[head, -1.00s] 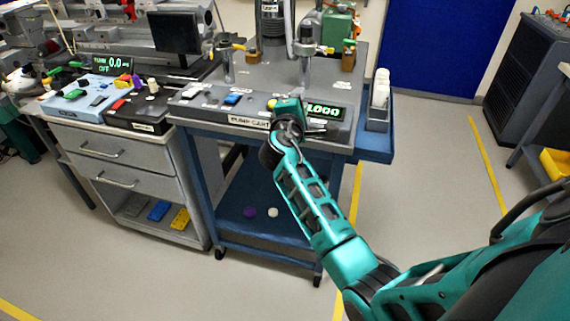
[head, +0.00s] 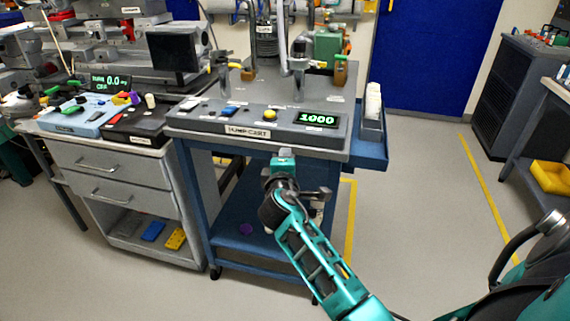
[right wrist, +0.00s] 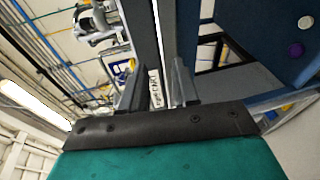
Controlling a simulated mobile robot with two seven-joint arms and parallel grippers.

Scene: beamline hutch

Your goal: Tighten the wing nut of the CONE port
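I cannot make out a wing nut or a port marked CONE. A dark ribbed cylinder (head: 264,45) with a small label, too small to read surely, stands at the back of the pump cart (head: 345,147). My right gripper (head: 286,153) is in front of the cart, just below its front panel edge. In the right wrist view the two fingers of my right gripper (right wrist: 157,92) are apart with nothing gripped between them. The PUMP CART label (right wrist: 155,88) shows beyond the gap. My left gripper is not in view.
The cart's panel has a yellow button (head: 270,114) and a green display (head: 317,119) reading 1000. A grey drawer bench (head: 110,160) stands to the left. A blue side tray (head: 372,150) juts out on the right. Open floor (head: 420,220) lies right of the cart.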

